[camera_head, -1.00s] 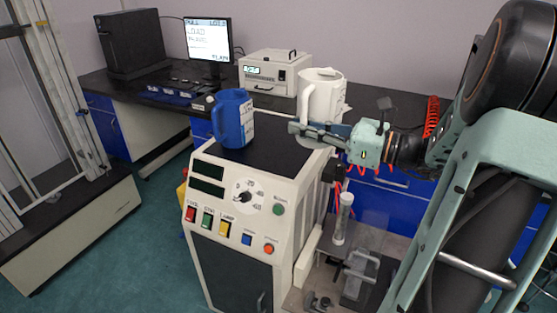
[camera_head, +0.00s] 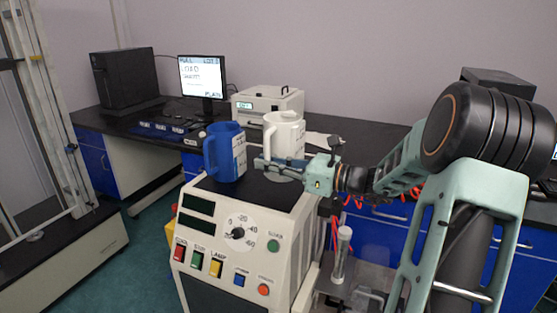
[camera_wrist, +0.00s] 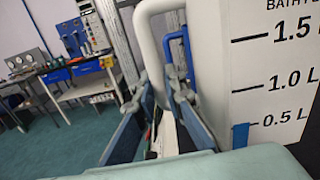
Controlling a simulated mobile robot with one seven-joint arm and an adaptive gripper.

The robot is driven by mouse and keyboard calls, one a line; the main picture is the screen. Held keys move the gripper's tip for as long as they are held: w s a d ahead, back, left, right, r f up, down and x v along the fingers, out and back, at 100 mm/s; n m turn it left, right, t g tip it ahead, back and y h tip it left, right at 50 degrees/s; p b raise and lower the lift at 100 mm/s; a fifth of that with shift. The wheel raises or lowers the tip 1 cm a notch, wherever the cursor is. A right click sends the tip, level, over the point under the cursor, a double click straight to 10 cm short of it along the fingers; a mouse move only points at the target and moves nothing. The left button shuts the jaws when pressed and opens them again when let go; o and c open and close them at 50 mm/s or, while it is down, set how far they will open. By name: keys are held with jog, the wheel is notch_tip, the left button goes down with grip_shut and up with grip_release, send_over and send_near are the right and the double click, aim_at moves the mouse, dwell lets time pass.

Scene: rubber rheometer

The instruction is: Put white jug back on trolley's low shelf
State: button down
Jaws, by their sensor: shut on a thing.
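The white jug (camera_head: 287,136) is upright at the back right of the black-topped machine, right of the blue jug (camera_head: 225,153). I cannot tell whether its base touches the top. My gripper (camera_head: 264,164) reaches in from the right, in front of the white jug, shut on its handle. In the wrist view the white handle (camera_wrist: 147,38) passes down between my fingers (camera_wrist: 160,112). The jug's wall (camera_wrist: 270,60), with black litre marks, fills the right side there. No trolley or low shelf can be made out for certain.
The machine's black top (camera_head: 252,190) also bears the blue jug, close to the white one. Behind stands a bench with a monitor (camera_head: 203,77) and a white instrument (camera_head: 267,104). A clear tube (camera_head: 342,250) stands on a cluttered grey surface at lower right.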

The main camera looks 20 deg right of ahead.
jog(key=shift+w+a+f+b, duration=0.2)
jog(key=shift+w+f, duration=0.2)
jog(key=shift+f, duration=0.5)
jog(key=shift+w+a+f+b, duration=0.15)
jog(key=shift+w+f, duration=0.3)
jog(key=shift+f, duration=0.5)
jog(key=shift+w+a+f+b, duration=0.15)
jog(key=shift+w+f, duration=0.25)
jog(key=shift+f, duration=0.5)
jog(key=shift+f, duration=0.1)
jog(key=c, duration=2)
grip_release()
jog(key=shift+d+f, duration=0.1)
jog(key=shift+f, duration=0.1)
jog(key=shift+r, duration=0.15)
jog(key=p+v, duration=0.1)
jog(key=v, duration=1.1)
jog(key=shift+s, duration=0.1)
